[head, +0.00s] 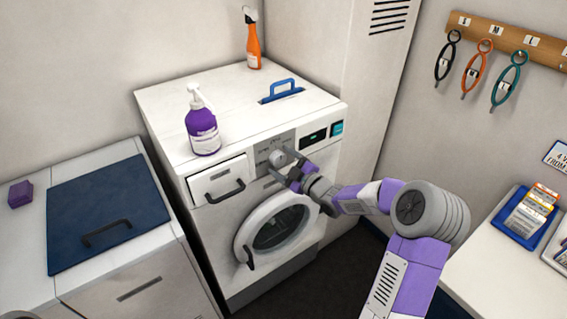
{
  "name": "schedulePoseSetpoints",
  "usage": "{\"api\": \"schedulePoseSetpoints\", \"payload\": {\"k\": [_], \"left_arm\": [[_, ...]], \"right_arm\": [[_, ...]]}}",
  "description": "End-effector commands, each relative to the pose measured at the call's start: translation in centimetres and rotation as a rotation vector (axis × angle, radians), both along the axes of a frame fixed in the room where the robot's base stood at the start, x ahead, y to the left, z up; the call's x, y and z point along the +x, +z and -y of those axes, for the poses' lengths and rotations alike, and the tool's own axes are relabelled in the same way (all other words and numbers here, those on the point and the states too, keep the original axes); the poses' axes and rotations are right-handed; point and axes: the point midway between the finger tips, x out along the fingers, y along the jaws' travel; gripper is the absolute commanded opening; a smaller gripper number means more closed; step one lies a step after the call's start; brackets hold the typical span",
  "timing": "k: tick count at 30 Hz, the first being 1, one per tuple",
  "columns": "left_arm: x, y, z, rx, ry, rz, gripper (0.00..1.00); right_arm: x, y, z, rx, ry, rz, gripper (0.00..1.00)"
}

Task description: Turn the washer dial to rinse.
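The washer (218,196) is a white front-loader with a round door. Its dial (277,158) is a pale grey knob on a grey panel, between the drawer and the small display. The marks around the dial are too small to read, so its setting cannot be told. My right gripper (284,166) is at the panel just in front of the dial, its two fingers apart, one toward the upper right and one toward the lower left. Whether the fingers touch the dial cannot be told. My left gripper is not in view.
A counter with a dark blue lid (105,205) stands left. A table with a blue tray (522,218) is at right.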

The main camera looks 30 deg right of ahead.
Motion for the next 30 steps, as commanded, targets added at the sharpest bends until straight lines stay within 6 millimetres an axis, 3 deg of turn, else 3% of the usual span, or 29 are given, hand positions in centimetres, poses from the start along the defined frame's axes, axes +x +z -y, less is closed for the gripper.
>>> {"api": "schedulePoseSetpoints", "payload": {"k": [1,10,20,30], "left_arm": [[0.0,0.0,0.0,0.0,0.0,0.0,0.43],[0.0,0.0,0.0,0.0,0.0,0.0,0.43],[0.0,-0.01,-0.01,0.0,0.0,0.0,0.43],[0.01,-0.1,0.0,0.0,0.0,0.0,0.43]], "right_arm": [[-0.01,0.0,0.0,0.0,0.0,0.0,0.68],[-0.03,-0.03,-0.01,0.001,0.001,-0.001,0.25],[-0.02,-0.04,-0.05,0.059,0.002,-0.004,0.25],[0.0,-0.12,-0.06,0.302,0.003,-0.023,0.25]]}}
